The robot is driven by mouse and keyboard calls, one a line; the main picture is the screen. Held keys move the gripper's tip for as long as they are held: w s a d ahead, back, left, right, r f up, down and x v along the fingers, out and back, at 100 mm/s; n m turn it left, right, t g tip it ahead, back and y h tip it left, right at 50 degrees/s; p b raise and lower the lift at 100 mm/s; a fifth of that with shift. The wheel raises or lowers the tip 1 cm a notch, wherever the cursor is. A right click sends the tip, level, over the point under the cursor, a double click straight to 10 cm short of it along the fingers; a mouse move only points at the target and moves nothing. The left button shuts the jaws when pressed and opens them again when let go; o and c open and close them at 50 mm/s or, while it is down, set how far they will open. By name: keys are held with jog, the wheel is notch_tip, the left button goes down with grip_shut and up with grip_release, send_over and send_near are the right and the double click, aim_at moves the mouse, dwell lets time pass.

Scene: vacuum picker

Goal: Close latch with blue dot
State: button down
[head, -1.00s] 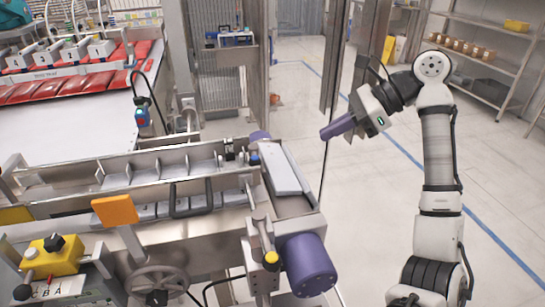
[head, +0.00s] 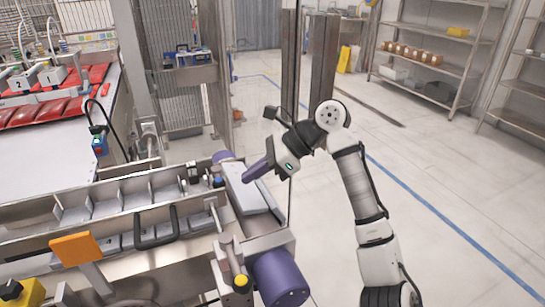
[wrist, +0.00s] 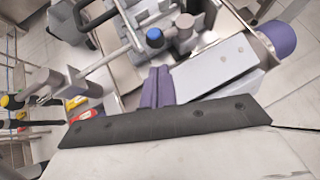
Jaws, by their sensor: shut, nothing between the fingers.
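The blue-dotted latch (head: 219,181) is a small dark piece with a blue round end on the machine, beside the pale end plate. In the wrist view its blue cap (wrist: 155,38) shows near the top, on a grey metal part. I cannot tell whether this latch is open or closed. My gripper (head: 246,179) has purple fingers that are shut and empty.
The pale plate (head: 247,194) lies at the machine's end, near purple rollers (head: 281,279). A yellow-dotted latch (head: 240,281) stands at the front. An orange panel (head: 76,248) and a black handle (head: 155,227) are to the left. The floor at right is clear.

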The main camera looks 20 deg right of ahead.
aim_at(218, 179)
jog(key=shift+w+a+f, duration=0.15)
jog(key=shift+w+a, duration=0.15)
jog(key=shift+a, duration=0.5)
jog(key=shift+w+a+f, duration=0.1)
jog(key=shift+w+a, duration=0.15)
jog(key=shift+a, duration=0.55)
jog(key=shift+s+a+r+m+p, duration=0.15)
jog(key=shift+a+m+p, duration=0.15)
jog(key=shift+p, duration=0.4)
jog(key=shift+s+a+m+t+h, duration=0.1)
jog(key=shift+m+t+h, duration=0.2)
jog(key=shift+m+t, duration=0.3)
jog(key=shift+p, duration=0.4)
jog(key=shift+w+d+p, duration=0.3)
jog(key=shift+d+p, duration=0.1)
jog(key=shift+w+d, duration=0.15)
jog(key=shift+d, duration=0.15)
jog(key=shift+p, duration=0.35)
